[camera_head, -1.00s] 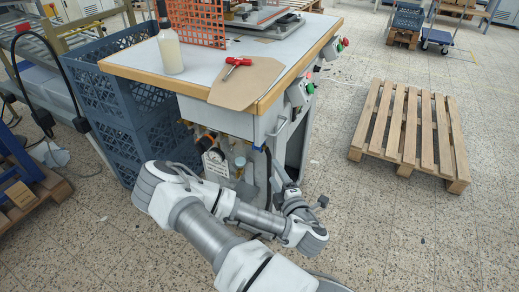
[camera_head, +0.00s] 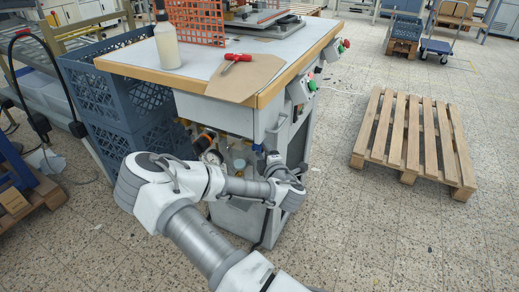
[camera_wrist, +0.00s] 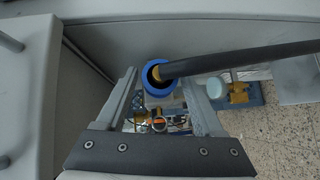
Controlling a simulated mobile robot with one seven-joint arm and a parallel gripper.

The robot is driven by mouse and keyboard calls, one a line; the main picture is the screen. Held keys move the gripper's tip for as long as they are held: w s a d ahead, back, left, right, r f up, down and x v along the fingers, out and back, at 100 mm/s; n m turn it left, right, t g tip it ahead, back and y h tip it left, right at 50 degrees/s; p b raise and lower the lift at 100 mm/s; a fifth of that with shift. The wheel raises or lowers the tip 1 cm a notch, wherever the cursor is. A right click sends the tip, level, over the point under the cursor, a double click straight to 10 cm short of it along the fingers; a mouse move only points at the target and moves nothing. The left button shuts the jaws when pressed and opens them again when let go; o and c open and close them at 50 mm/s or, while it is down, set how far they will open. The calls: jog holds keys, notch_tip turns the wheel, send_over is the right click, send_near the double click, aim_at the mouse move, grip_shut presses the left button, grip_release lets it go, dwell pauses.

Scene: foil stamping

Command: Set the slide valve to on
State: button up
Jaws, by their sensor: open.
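In the wrist view a blue ring (camera_wrist: 158,77), probably the sleeve of the slide valve, surrounds a brass-coloured end where a black hose (camera_wrist: 240,60) meets it. My gripper (camera_wrist: 159,85) is open, with one finger to the left and one to the right of the blue ring. I cannot tell whether either finger touches it. The valve's body and its on or off position are hidden. In the head view my arm reaches under the front of the stamping table (camera_head: 230,112); my gripper's fingers cannot be made out there.
Orange-ringed air fittings (camera_wrist: 160,124) lie below the ring in the wrist view. A brass fitting (camera_wrist: 238,92) on a blue plate is to the right. Grey panels stand close on the left. Blue crates (camera_head: 118,95) stand left of the table; a wooden pallet (camera_head: 420,135) lies right, with clear floor between.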

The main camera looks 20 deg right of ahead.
jog(key=shift+w, duration=0.75)
jog(key=shift+f, duration=0.1)
grip_shut()
